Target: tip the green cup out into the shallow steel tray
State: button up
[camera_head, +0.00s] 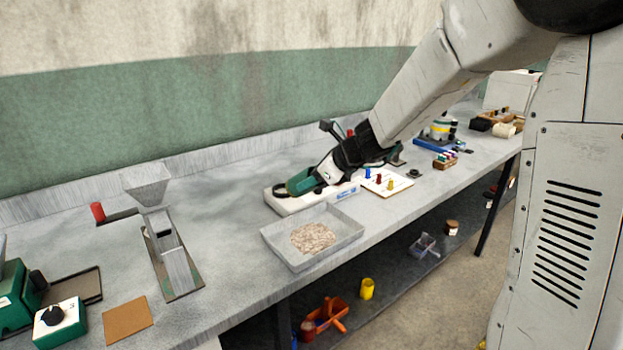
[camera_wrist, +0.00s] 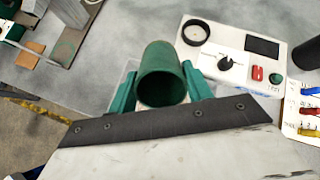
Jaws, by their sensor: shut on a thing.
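The green cup (camera_wrist: 162,60) is between the green fingers of my gripper (camera_wrist: 159,72), which is shut on it. In the wrist view its round mouth faces the camera and its inside looks dark green, with no grain visible there. In the head view the cup (camera_head: 301,181) is small and partly merged with the green fingers of my gripper (camera_head: 312,179), behind the tray, so its exact tilt is hard to tell. The shallow steel tray (camera_head: 284,256) stands at the bench's front edge. A heap of pale brown grain (camera_head: 313,237) lies in its middle.
A white control box (camera_wrist: 236,58) with a dial, a black ring and buttons stands beside the cup. A white card with coloured pegs (camera_head: 387,182) lies right of it. A steel funnel stand (camera_head: 162,230) is at left, with clear bench between it and the tray.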

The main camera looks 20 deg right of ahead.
jog(key=shift+r+g+h, duration=0.2)
jog(key=shift+g+h, duration=0.7)
jog(key=shift+g, duration=0.3)
jog(key=shift+r+g+h, duration=0.15)
jog(key=shift+g+h, duration=0.35)
jog(key=shift+g, duration=0.1)
jog(key=g+h, duration=0.1)
jog(key=g, duration=0.1)
jog(key=g+h, duration=0.1)
jog(key=shift+w+r+g+h, duration=0.1)
jog(key=shift+r+g+h, duration=0.15)
jog(key=shift+g+h, duration=0.05)
jog(key=shift+r+g+h, duration=0.1)
jog(key=shift+g+h, duration=0.3)
